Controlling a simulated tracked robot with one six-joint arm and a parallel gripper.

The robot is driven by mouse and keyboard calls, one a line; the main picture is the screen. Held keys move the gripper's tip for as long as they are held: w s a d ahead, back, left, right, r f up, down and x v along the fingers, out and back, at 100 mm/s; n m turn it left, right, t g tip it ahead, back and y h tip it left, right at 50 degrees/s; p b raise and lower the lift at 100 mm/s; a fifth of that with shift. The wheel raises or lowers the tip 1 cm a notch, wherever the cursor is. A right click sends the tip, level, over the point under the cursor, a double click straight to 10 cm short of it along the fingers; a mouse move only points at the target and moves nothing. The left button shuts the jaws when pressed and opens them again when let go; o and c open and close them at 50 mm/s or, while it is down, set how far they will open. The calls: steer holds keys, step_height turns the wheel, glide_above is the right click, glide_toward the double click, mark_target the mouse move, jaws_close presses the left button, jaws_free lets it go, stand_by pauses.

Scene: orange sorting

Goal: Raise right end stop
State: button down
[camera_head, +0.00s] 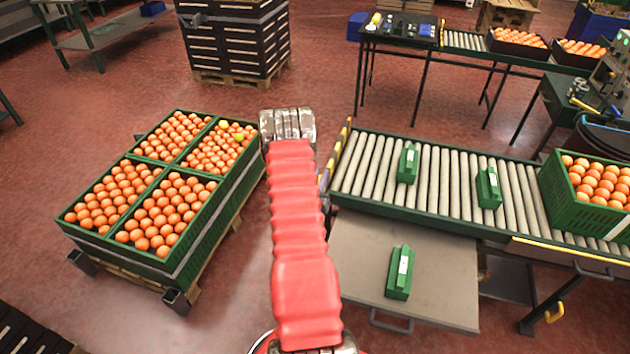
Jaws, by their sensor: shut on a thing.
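My gripper (288,124) shows as a metal block at the far end of my red-sleeved arm, left of the roller conveyor (440,178). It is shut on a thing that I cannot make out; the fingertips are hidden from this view. A yellow-and-black striped bar (337,152), possibly an end stop, stands at the conveyor's left end, just right of my gripper. I cannot tell whether they touch. Two green blocks with white labels, one at left (408,163) and one at right (489,188), rest on the rollers. Which part is the right end stop is unclear.
A third green block (399,272) lies on a grey table (360,250) before the conveyor. A green crate of oranges (572,208) sits at the conveyor's right. Several orange-filled crates (195,235) stand on a pallet at left. Open red floor lies beyond my gripper.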

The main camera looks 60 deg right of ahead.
steer(key=shift+s+d+r, duration=0.1)
steer(key=shift+s+r, duration=0.1)
steer(key=shift+r, duration=0.15)
steer(key=c, duration=1.9)
jaws_free()
steer(key=shift+c, duration=0.2)
steer(key=shift+o, duration=1.1)
steer(key=shift+f, duration=0.1)
steer(key=shift+w, duration=0.1)
steer(key=s+a, duration=0.2)
steer(key=a, duration=1.1)
steer(key=shift+a, duration=0.4)
steer(key=shift+s+f, duration=0.1)
